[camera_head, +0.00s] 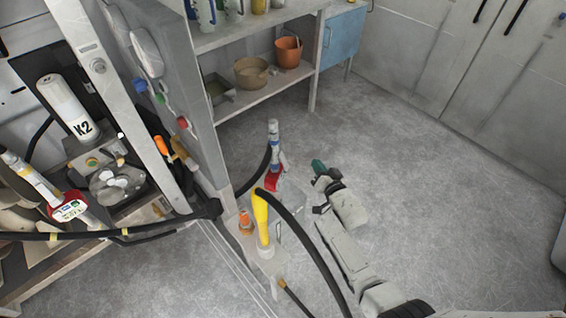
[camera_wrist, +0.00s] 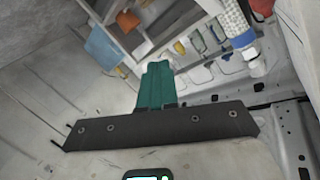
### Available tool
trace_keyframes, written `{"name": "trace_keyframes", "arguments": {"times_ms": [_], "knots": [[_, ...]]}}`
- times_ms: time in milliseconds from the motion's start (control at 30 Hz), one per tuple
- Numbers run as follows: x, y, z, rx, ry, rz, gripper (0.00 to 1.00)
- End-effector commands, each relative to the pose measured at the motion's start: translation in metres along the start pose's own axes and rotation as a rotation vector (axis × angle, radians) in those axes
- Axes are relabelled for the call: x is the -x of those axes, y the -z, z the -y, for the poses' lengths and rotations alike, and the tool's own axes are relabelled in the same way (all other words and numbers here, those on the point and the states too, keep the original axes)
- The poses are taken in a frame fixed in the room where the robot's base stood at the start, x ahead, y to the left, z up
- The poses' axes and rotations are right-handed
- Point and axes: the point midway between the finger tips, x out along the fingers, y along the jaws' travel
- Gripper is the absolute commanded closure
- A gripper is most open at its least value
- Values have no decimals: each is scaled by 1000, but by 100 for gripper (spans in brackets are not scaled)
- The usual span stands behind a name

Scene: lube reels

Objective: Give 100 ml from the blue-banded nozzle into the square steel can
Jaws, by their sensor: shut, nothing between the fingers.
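My gripper (camera_head: 319,165) has dark green fingers, shut and empty, right of the nozzle stand in the head view. Its fingers also show shut in the wrist view (camera_wrist: 157,84). A nozzle with a pale blue-and-white sleeve (camera_head: 273,134) stands upright just left of my gripper, apart from it, with red at its lower part. What looks like the same patterned sleeve (camera_wrist: 235,20) shows at the top right of the wrist view. I cannot pick out the square steel can for sure; a grey boxy block (camera_head: 291,238) sits below the nozzle, partly behind a hose.
A yellow-sleeved hose end (camera_head: 261,214) with a thick black hose stands in front of the blue-sleeved nozzle. Another nozzle (camera_head: 32,180) and a white K2 bottle (camera_head: 66,106) are at left. Shelves hold an orange pot (camera_head: 288,52) and a tan bowl (camera_head: 251,72). Floor at right is clear.

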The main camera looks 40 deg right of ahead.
Motion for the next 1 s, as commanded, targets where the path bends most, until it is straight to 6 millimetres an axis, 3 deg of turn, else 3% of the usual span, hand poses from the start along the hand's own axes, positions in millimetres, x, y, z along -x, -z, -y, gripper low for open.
{"name": "trace_keyframes", "arguments": {"times_ms": [433, 1000], "knots": [[-17, -18, 11, 0, 5, 0, 100], [-28, -26, 18, 1, 3, 0, 100]]}}
